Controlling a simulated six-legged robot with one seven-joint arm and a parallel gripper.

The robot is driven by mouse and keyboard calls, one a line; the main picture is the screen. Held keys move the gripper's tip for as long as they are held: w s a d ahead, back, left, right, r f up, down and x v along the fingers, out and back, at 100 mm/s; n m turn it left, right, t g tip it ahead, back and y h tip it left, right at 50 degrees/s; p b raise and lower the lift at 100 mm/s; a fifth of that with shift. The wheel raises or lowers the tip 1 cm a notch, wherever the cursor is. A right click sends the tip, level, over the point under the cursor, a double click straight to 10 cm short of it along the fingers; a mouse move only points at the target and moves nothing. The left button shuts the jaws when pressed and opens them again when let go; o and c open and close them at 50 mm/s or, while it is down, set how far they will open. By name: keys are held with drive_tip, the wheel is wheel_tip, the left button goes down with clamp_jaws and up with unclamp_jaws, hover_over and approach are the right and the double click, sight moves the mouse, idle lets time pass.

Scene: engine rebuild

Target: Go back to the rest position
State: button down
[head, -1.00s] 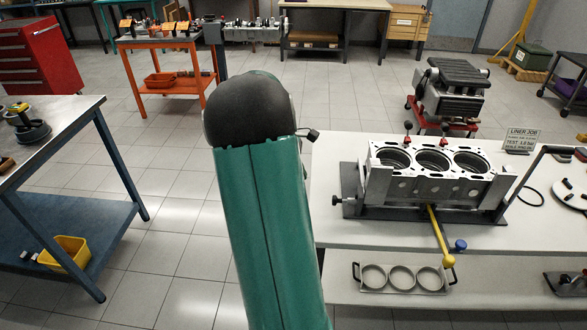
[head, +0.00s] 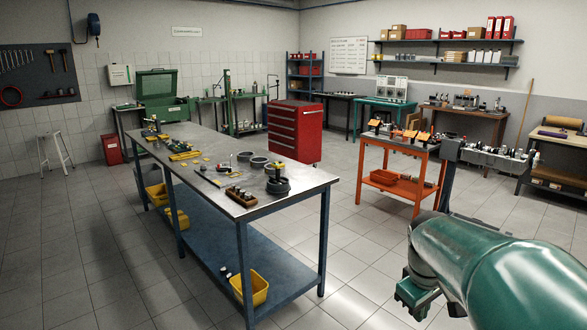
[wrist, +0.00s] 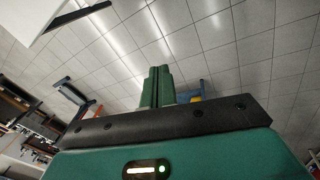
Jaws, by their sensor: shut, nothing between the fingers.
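My gripper (wrist: 159,72) shows in the wrist view with its two green fingers together and nothing between them. It points out over bare tiled floor and touches nothing there. In the head view my green arm fills the lower right corner. A smaller green part of it hangs beside the elbow-like bend, and I cannot tell the fingers there.
A steel-topped blue bench (head: 225,165) with rings and small parts stands left of my arm. An orange cart (head: 400,160) and a red tool cabinet (head: 296,130) stand beyond. A white table edge (wrist: 45,22) shows in the wrist view. Floor between is clear.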

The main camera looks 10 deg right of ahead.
drive_tip(key=s+a+r+m+t+y, duration=0.1)
drive_tip(key=s+a, duration=0.3)
drive_tip(key=a, duration=0.7)
drive_tip(key=s+a+r+m+t+y, duration=0.1)
drive_tip(key=s+a+r+t, duration=0.1)
drive_tip(key=a, duration=0.9)
drive_tip(key=shift+s+t, duration=0.7)
drive_tip(key=shift+s, duration=0.55)
